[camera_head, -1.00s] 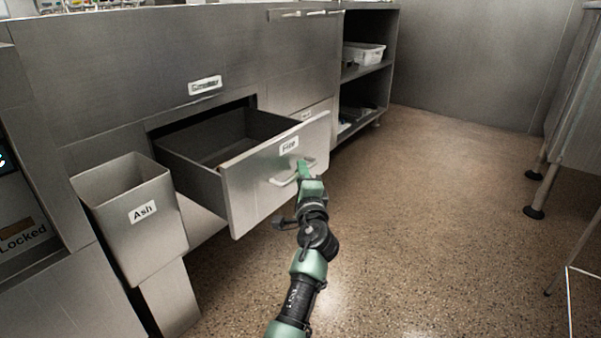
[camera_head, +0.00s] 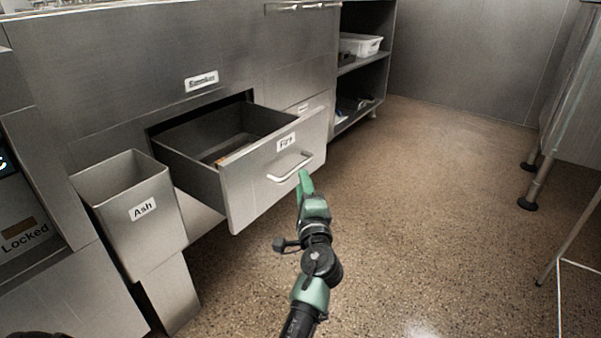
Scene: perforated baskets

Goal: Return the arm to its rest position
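A small gap shows between the fingertips and the handle, and I see nothing held. From this angle I cannot tell how far apart the fingers are. The drawer is labelled with a word that looks like "Fire" and is pulled well out. My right gripper does not show.
A metal bin labelled "Ash" (camera_head: 141,212) hangs at the left of the drawer. A shelf unit with a white basket (camera_head: 360,44) stands behind. Metal table legs (camera_head: 541,170) are at the right. The speckled floor (camera_head: 430,200) between is clear.

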